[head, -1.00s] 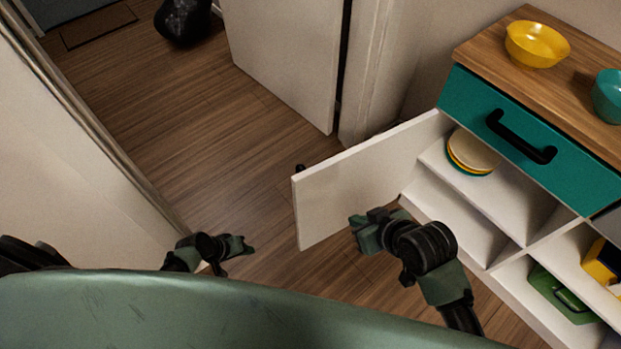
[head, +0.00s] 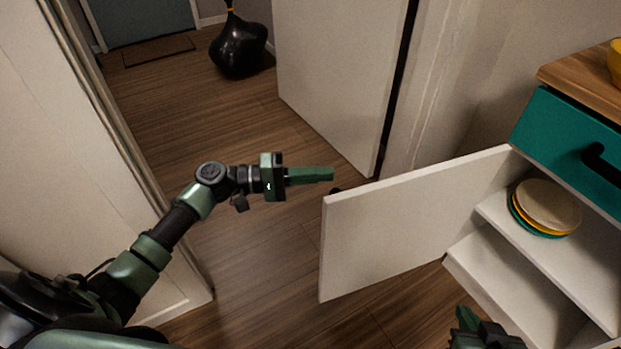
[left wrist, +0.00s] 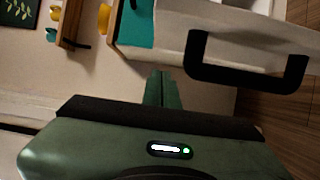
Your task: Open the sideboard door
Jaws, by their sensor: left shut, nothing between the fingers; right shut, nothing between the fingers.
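The white sideboard door (head: 415,220) stands swung out, with the shelves behind it exposed. My left gripper (head: 332,174) is shut and empty, just beyond the door's free edge in the head view. A black door handle (left wrist: 245,85) shows in the left wrist view, right of my left gripper's closed fingers (left wrist: 161,90) and apart from them. In the head view only a dark bit of it shows behind the door's top edge. My right gripper (head: 466,318) is at the bottom edge, partly cut off, on the shelf side of the door.
Stacked plates (head: 547,207) sit on the upper shelf. Above is a teal drawer (head: 560,130) with a black handle (head: 600,165). A white room door (head: 335,80) stands behind my left gripper. A wall (head: 60,150) is at left. Wooden floor (head: 250,240) is clear between.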

